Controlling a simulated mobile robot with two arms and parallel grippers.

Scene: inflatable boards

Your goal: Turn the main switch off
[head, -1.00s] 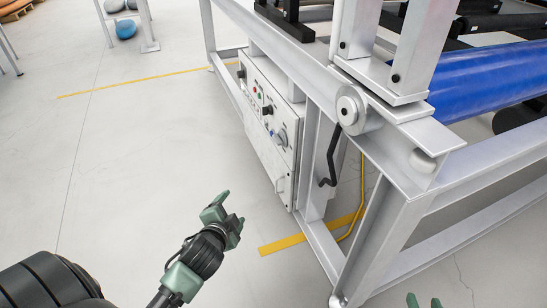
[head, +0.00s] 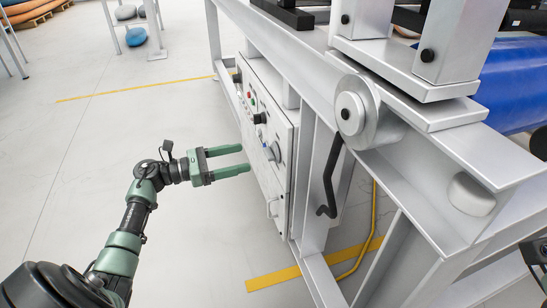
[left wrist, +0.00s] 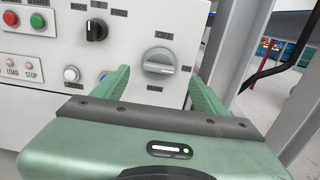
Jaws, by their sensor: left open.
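A large grey rotary knob (left wrist: 158,64), which looks like the main switch, sits on the white control panel (head: 262,170). The knob also shows in the head view (head: 274,151). My left gripper (head: 246,159) is open and empty, facing the panel a short way in front of the knob. In the left wrist view its fingers (left wrist: 158,78) stand left and right of the knob, apart from it.
A black selector knob (left wrist: 96,30), red button (left wrist: 11,18) and green button (left wrist: 37,21) share the panel. A bent black crank handle (head: 331,175) hangs from the grey machine frame (head: 430,200) right of the panel. The floor left of the panel is clear.

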